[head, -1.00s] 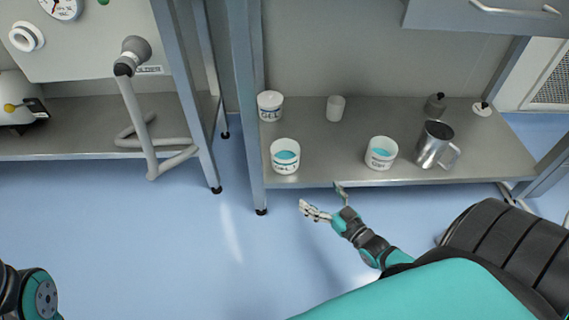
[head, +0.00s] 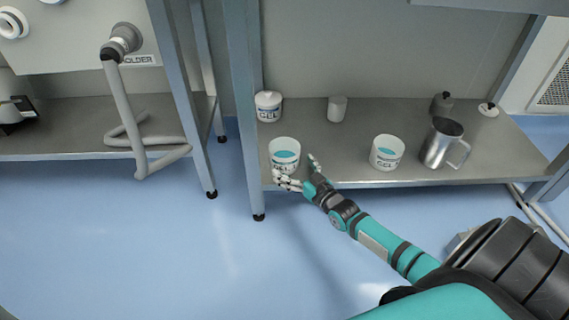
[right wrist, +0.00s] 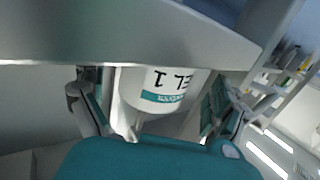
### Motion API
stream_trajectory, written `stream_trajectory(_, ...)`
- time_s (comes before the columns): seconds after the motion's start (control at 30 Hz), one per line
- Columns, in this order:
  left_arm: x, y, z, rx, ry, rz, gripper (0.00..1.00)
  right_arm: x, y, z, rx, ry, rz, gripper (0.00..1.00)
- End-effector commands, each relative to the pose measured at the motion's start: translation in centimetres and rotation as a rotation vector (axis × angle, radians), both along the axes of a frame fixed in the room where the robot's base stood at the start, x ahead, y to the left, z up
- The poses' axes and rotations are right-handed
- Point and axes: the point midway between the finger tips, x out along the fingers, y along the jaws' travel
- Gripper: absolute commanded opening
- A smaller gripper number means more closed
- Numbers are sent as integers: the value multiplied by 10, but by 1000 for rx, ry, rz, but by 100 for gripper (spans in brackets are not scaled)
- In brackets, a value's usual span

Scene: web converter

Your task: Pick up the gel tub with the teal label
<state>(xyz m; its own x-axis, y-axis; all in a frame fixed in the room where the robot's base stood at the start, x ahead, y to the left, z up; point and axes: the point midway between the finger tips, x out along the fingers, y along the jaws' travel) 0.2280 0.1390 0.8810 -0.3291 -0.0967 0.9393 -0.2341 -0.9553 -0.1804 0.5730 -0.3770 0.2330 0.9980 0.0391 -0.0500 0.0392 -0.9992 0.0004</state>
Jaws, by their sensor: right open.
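A white open tub (head: 283,150) with blue-teal contents stands at the front left of the shelf. In the right wrist view the tub between my fingers (right wrist: 160,92) reads "EL 1" and has a teal band on its label. My right gripper (head: 294,170) is open at the front of this tub, one finger to each side; I cannot tell whether they touch it. The gripper also shows in the right wrist view (right wrist: 150,100). A second open gel tub (head: 386,152) stands to the right, and a lidded one (head: 268,106) at the back left. My left gripper is out of view.
A metal jug (head: 440,146) stands right of the second tub. A frame post (head: 244,120) rises close to the left of the tubs.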

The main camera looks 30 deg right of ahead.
Motion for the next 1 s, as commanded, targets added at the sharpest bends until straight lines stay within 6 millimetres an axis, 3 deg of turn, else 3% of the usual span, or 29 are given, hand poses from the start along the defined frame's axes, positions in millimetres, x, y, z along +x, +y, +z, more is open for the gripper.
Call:
stream_trajectory(0.1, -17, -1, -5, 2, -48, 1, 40, 15, 0, -5, -1, -3, 0, 100)
stream_trajectory(0.23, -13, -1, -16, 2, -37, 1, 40, 30, 0, -5, 1, -2, -1, 100)
stream_trajectory(0.53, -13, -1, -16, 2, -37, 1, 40, 34, 1, -2, 1, 0, 0, 100)
stream_trajectory(0.93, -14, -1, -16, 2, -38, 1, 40, 34, 1, -2, 1, 0, 0, 48)
stream_trajectory(1.0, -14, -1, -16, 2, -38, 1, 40, 34, 1, -1, 0, -2, 0, 46)
